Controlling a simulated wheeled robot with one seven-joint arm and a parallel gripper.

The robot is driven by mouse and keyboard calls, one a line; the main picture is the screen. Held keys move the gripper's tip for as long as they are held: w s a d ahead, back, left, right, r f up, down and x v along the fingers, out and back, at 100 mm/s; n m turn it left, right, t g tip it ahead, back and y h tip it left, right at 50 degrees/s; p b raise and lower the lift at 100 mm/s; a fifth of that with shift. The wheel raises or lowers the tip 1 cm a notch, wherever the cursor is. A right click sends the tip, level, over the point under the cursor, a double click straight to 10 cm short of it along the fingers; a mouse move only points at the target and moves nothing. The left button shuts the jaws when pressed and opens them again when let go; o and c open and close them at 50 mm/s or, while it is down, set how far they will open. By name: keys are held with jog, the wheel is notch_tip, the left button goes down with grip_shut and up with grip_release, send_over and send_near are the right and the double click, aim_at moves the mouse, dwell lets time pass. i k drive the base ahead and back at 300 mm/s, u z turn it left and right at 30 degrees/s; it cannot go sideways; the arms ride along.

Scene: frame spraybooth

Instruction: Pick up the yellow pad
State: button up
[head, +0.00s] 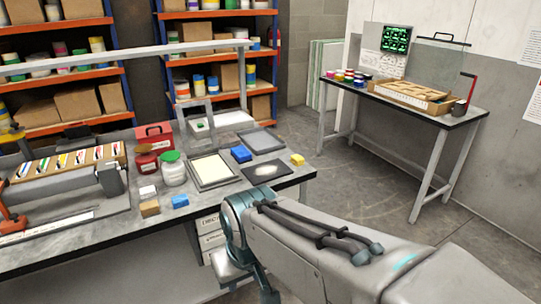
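The yellow pad (297,160) is a small yellow block. It lies on the grey workbench (215,205), close to its right end, and nothing touches it. My arm reaches in from the lower right, and its pale, teal-ringed joint stands in front of the bench, lower in the picture than the pad. I cannot make out any fingers of my gripper, so its opening does not show.
Beside the pad lie a dark sheet with a white patch (264,171), a blue block (241,153) and a grey tray (262,141). A framed screen (212,170), a green-lidded jar (173,170) and small blocks stand further left. Open floor (355,185) lies right of the bench.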

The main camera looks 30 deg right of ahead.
aim_at(298, 161)
jog(key=z, duration=0.2)
jog(key=i, duration=0.2)
jog(key=z, duration=0.95)
jog(key=i, duration=0.7)
jog(key=z, duration=0.65)
jog(key=i, duration=0.85)
jog(key=u, duration=0.15)
